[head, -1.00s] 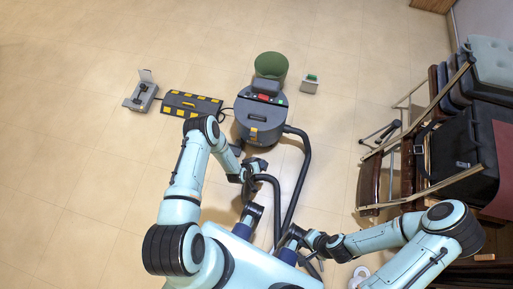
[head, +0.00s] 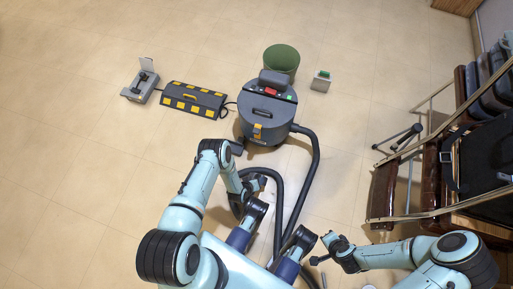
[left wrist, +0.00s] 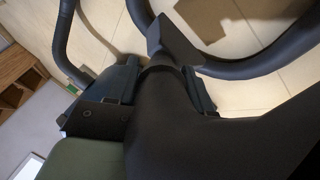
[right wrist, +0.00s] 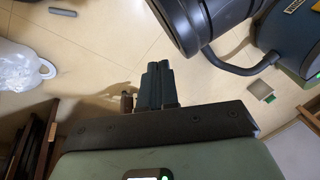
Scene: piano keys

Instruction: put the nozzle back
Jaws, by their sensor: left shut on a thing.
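In the left wrist view, my left gripper (left wrist: 160,85) is shut on a thick dark tube with a flat, flared end, which looks like the nozzle (left wrist: 174,42). In the head view, my left gripper (head: 258,184) is beside the looping black hose, and the held part is mostly hidden by my arm. The grey vacuum cleaner (head: 266,112) stands upright ahead, with its hose (head: 312,165) curving down its right side. My right gripper (head: 328,246) is to the right of the hose. In the right wrist view, its fingers (right wrist: 160,80) are together with nothing visible between them.
A green bin (head: 283,58) stands behind the cleaner. Folded chairs (head: 385,190) crowd the right. A grey rod (right wrist: 62,12) and a clear bag (right wrist: 20,68) lie on the floor.

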